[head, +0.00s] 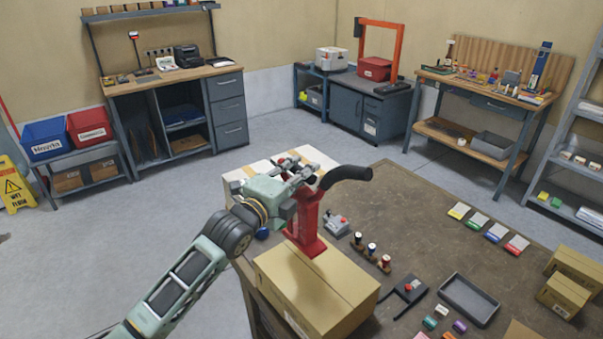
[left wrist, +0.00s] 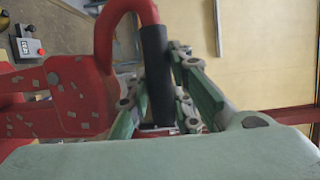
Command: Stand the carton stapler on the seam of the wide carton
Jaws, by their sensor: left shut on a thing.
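The carton stapler (head: 303,222) is red, with a tall body, a flat foot and a black curved arm at its top; it stands about upright. My left gripper (head: 296,178) is shut on it near the top. In the left wrist view, the fingers (left wrist: 185,92) are around the black grip, beside the red stapler body (left wrist: 62,100). The wide carton (head: 330,292) is tan and closed, at the near left of the brown table. The stapler's foot is over the back part of its top and hides part of the seam. I cannot tell whether the foot touches. My right gripper is not in view.
Another carton with a pale top (head: 236,177) stands behind my left gripper. A grey device (head: 335,226) and several small stamps (head: 371,249) are right of the stapler. A dark tray (head: 468,299) and small cartons (head: 562,294) lie further right. The table's middle is fairly clear.

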